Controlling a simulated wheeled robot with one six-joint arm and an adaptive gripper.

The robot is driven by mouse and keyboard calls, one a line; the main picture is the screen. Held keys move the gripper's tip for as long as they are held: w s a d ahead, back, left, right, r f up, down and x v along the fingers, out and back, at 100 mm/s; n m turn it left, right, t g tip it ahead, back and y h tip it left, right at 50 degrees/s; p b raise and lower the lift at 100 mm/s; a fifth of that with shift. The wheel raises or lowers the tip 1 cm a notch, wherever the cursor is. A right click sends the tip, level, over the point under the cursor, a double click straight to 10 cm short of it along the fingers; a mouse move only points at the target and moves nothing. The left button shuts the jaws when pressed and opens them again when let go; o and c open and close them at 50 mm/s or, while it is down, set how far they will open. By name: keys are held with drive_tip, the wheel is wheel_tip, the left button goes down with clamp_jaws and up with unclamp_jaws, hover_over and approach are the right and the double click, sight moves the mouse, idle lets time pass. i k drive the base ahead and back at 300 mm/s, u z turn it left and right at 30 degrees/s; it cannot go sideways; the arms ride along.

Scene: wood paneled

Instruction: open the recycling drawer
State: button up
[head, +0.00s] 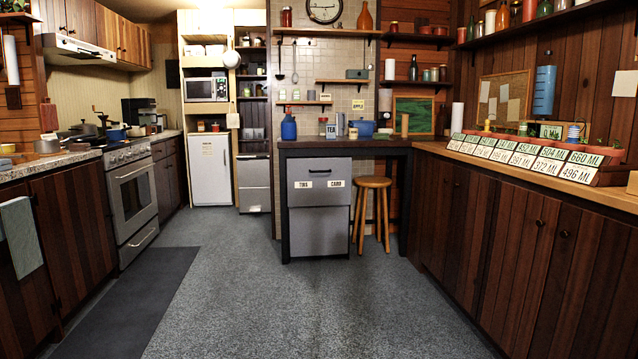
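A grey two-drawer unit stands under the dark counter (345,145) in the middle of the head view. Its upper drawer (318,197) has a dark handle (319,170) and two small white labels, which seem to read "TINS" and "CARD". This labelled front looks like the recycling drawer, and it appears shut. The lower drawer (318,236) beneath it is plain grey and also appears shut. My gripper is not in view.
A wooden stool (373,184) stands just right of the drawer unit. Open grey floor (270,300) lies in front, with a dark mat (130,305) at left. A stove (133,195) and wooden cabinets (490,235) line the sides.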

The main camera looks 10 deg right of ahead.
sight(327, 181)
drive_tip(key=z, duration=0.1)
drive_tip(key=i, duration=0.9)
drive_tip(key=z, duration=0.2)
drive_tip(key=i, duration=4.3)
drive_tip(key=z, duration=1.85)
drive_tip(key=k, duration=0.75)
drive_tip(key=u, duration=1.4)
